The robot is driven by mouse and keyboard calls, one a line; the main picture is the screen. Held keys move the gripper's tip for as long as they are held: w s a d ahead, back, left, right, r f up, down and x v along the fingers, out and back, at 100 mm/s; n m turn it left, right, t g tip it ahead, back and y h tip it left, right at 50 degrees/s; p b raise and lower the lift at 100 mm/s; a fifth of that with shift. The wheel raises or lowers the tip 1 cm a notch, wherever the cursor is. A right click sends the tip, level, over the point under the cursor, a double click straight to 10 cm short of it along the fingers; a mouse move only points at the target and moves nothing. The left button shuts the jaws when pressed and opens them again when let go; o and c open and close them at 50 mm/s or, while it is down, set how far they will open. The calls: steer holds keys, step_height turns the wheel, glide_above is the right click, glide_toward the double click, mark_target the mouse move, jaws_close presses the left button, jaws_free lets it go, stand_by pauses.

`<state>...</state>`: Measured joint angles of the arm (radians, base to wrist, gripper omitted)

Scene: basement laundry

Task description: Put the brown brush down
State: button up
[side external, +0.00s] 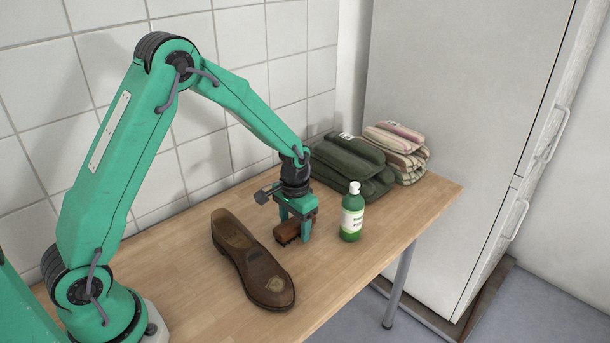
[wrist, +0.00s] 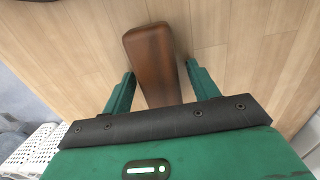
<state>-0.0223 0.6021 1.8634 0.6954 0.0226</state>
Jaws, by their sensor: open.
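The brown brush (side external: 289,231) is on the wooden table, between the shoe and the green bottle. In the wrist view the brush (wrist: 152,58) lies lengthwise between the two fingers of my gripper (wrist: 159,82), with its far end reaching past the fingertips. A gap shows on the right side of the brush and a narrower one on the left. My gripper (side external: 293,235) is open and points down over the brush at table height. The brush's underside and its near end are hidden.
A brown leather shoe (side external: 262,268) stands left of the brush. Folded dark green cloth (side external: 350,165) and a striped cloth pile (side external: 400,150) lie behind. The table (side external: 390,243) is clear at front right.

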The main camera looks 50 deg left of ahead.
mark_target(296, 221)
step_height(296, 221, up, 10)
steer(key=shift+w+r, duration=0.15)
steer(key=shift+r, duration=0.85)
steer(key=s+r+t, duration=0.3)
steer(key=s+r, duration=0.7)
steer(key=s+d+r+t, duration=0.1)
steer(key=s+r+t, duration=0.1)
steer(key=s, duration=1)
steer(key=shift+s+r+t, duration=0.15)
steer(key=shift+s+t, duration=0.2)
steer(key=shift+t, duration=0.05)
steer(key=shift+o, duration=0.4)
steer(key=shift+w, duration=0.1)
